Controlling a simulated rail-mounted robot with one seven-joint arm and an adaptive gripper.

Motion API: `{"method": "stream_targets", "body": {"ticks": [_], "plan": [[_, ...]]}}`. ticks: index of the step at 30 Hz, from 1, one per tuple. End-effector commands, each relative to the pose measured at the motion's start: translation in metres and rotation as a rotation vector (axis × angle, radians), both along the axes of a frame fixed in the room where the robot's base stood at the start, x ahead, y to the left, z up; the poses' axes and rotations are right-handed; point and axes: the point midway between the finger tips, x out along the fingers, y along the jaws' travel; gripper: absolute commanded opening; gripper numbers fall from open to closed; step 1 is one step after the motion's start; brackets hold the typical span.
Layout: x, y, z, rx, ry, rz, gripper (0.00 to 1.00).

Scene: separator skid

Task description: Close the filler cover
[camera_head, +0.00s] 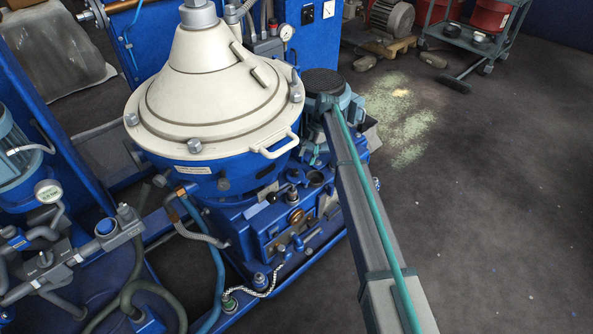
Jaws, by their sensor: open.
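The separator (215,110) has a cream cone-shaped hood over a blue body. On top of its blue base housing (265,222), just left of my arm, is a small dark round fitting (315,178). It may be the filler, but it is too small to tell whether a cover stands open or lies on it. My grey arm link (365,220) with a green hose runs from the lower right up to the right side of the separator. My gripper cannot be made out in this view. The arm hides part of the housing's right side.
A motor with a dark round top (323,82) stands close behind my arm's far end. Hoses and a valve manifold (85,245) crowd the lower left. A trolley (470,35) stands at the back right. The floor on the right is mostly clear.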

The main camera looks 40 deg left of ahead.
Motion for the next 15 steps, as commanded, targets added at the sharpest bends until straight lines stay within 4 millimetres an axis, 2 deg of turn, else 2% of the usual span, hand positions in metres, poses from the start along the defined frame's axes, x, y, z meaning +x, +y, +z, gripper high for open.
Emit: {"method": "stream_targets", "body": {"ticks": [1,5,6,9,15], "plan": [[-0.013,0.001,-0.001,0.001,0.000,0.002,0.53],[-0.037,0.007,-0.001,0.000,0.000,0.002,0.53],[-0.037,0.008,-0.011,-0.002,0.001,0.000,0.53],[-0.041,0.009,-0.026,-0.002,0.001,0.000,0.53],[-0.048,0.011,-0.042,-0.001,0.000,-0.001,0.53]]}}
